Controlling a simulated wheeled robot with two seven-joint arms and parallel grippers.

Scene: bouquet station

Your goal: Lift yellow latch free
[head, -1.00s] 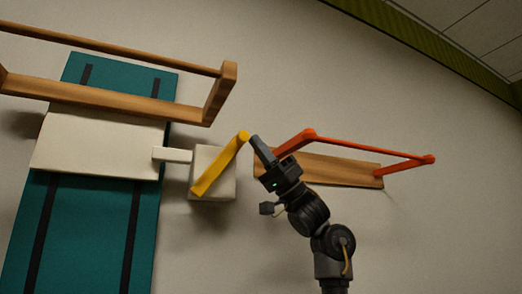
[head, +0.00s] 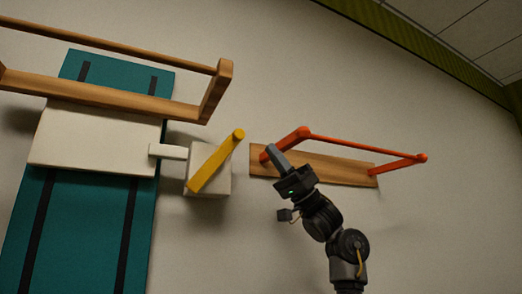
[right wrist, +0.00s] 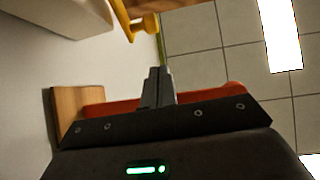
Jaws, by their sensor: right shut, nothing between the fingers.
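The yellow latch (head: 215,162) is a slanted bar in front of a cream block (head: 209,183) on the wall, its upper end leaning right. In the right wrist view the yellow latch (right wrist: 124,22) shows at the top, apart from the fingers. My right gripper (head: 272,150) is shut and empty, to the right of the latch and in front of the left end of the orange rail. In the right wrist view its closed fingertips (right wrist: 158,72) point up. My left gripper is not in view.
An orange rail (head: 360,147) on a wooden board (head: 335,169) sits right of the latch, close to my right gripper. A cream plate (head: 95,143) lies over a teal panel (head: 85,235). A wooden rail (head: 110,53) runs above. Bare wall lies below the latch.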

